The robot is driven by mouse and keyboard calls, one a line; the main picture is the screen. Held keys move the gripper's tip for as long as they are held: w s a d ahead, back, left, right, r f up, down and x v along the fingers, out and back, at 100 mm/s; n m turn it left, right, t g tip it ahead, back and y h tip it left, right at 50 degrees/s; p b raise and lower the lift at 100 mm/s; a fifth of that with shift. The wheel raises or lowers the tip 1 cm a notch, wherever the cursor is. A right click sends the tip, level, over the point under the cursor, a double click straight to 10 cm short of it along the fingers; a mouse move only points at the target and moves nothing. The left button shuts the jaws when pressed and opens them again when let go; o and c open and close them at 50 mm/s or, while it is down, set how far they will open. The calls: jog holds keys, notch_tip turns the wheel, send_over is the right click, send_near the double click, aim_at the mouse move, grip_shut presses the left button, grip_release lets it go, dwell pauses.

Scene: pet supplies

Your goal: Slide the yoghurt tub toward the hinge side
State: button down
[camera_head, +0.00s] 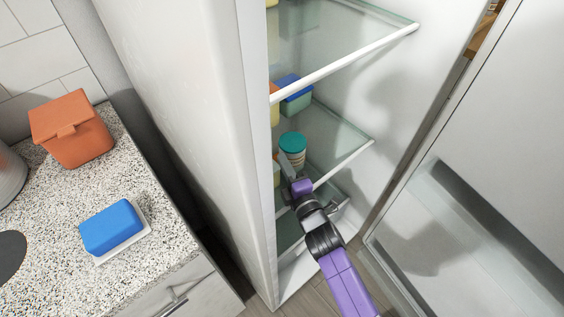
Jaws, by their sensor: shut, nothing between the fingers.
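A round tub with a teal lid and pale sides (292,148), which looks like the yoghurt tub, stands upright on a glass shelf (335,150) inside the open fridge. My gripper (284,166) is shut and empty at the tub's lower left, as seen in the picture. It reaches in over the shelf's front edge, and I cannot tell whether it touches the tub. The tub's lower part is partly hidden by my gripper. The open fridge door (480,130) is on the right, which appears to be the hinge side.
Shelf to the tub's right is clear. White-edged shelves lie above and below. The counter at left holds an orange box (72,128) and a blue block (112,227).

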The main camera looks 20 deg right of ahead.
jog(key=shift+w+d+r+p, duration=0.15)
jog(key=shift+d+p, duration=0.3)
jog(key=shift+p, duration=0.05)
jog(key=w+d+p, duration=0.1)
jog(key=d, duration=0.3)
jog(key=w+d+p, duration=0.1)
jog(key=d+p, duration=0.1)
jog(key=d, duration=0.2)
jog(key=w+d+p, duration=0.1)
jog(key=d+p, duration=0.1)
jog(key=d, duration=0.2)
jog(key=shift+d+f, duration=0.2)
jog(key=shift+d, duration=0.15)
